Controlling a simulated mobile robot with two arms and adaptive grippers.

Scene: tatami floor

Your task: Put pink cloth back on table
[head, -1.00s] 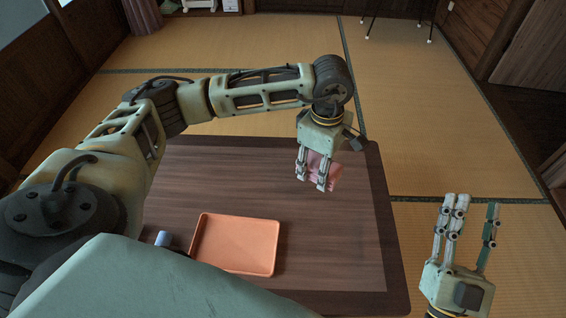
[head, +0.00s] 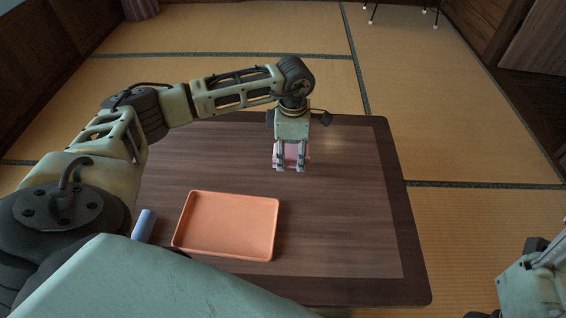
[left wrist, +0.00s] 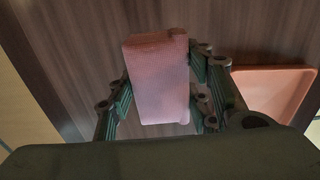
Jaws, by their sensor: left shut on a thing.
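The pink cloth (left wrist: 158,80) is a folded block between the fingers of my left gripper (left wrist: 162,95) in the left wrist view. In the head view my left gripper (head: 290,165) is shut on the cloth (head: 291,152), over the far right part of the dark wooden table (head: 340,230). Most of the cloth is hidden behind the fingers there. I cannot tell whether the cloth touches the table top. My right gripper's fingers are cut off at the right edge of the head view, where only part of its hand shows.
An orange tray (head: 228,225), seemingly empty, lies on the table's near left part. It also shows in the left wrist view (left wrist: 275,92). A blue cylinder (head: 144,225) lies left of the tray. The table's right half is clear. Tatami floor (head: 470,130) surrounds the table.

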